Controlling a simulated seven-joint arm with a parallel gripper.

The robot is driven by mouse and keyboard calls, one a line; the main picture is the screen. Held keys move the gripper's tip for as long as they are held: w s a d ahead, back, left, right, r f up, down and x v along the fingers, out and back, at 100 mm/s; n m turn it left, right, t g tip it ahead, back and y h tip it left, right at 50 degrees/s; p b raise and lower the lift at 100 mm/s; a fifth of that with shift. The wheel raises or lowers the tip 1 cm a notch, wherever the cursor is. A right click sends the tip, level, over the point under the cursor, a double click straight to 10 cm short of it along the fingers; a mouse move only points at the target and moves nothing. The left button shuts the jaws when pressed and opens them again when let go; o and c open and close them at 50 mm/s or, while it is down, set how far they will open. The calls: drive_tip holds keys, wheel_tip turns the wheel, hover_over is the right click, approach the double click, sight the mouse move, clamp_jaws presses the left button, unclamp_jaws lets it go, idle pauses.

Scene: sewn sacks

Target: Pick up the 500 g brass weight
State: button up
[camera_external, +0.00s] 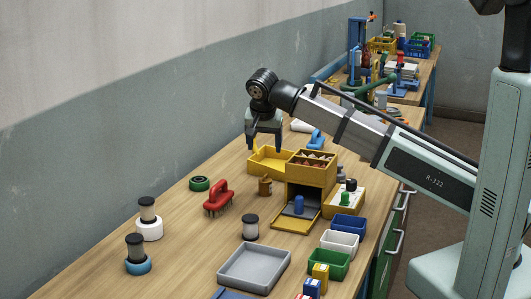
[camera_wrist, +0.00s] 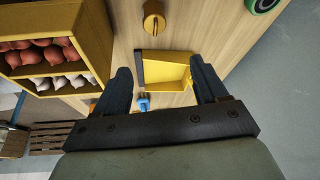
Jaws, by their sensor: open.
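The brass weight (camera_external: 265,186), a small brass-coloured cylinder with a narrower top, stands upright on the wooden bench, in front of the yellow tray and left of the yellow box. In the wrist view the brass weight (camera_wrist: 154,22) shows from above at the top, beyond my fingertips. My gripper (camera_external: 265,146) is open and points down above the yellow tray (camera_external: 260,164), behind the weight and apart from it. In the wrist view my gripper (camera_wrist: 161,70) has nothing between its fingers, and the yellow tray (camera_wrist: 176,57) lies below. The weight's marking is not readable.
A yellow box (camera_external: 318,175) holding small brown sacks stands right of the weight. A red-handled brush (camera_external: 218,198) and a green ring (camera_external: 199,183) lie to its left. A dark-topped cylinder (camera_external: 250,224) and a grey tray (camera_external: 254,269) are nearer the camera.

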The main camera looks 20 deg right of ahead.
sight(265, 176)
drive_tip(key=shift+s+a+f+x, duration=0.2)
drive_tip(key=shift+s+x, duration=0.2)
drive_tip(key=shift+x, duration=1.75)
drive_tip(key=shift+s+a+f+x, duration=0.15)
drive_tip(key=shift+s+x, duration=0.25)
drive_tip(key=shift+x, duration=1.8)
drive_tip(key=shift+s+a+f+x, duration=0.1)
drive_tip(key=shift+s+f+x, duration=0.2)
drive_tip(key=shift+x, duration=1.85)
drive_tip(key=shift+r, duration=0.1)
clamp_jaws()
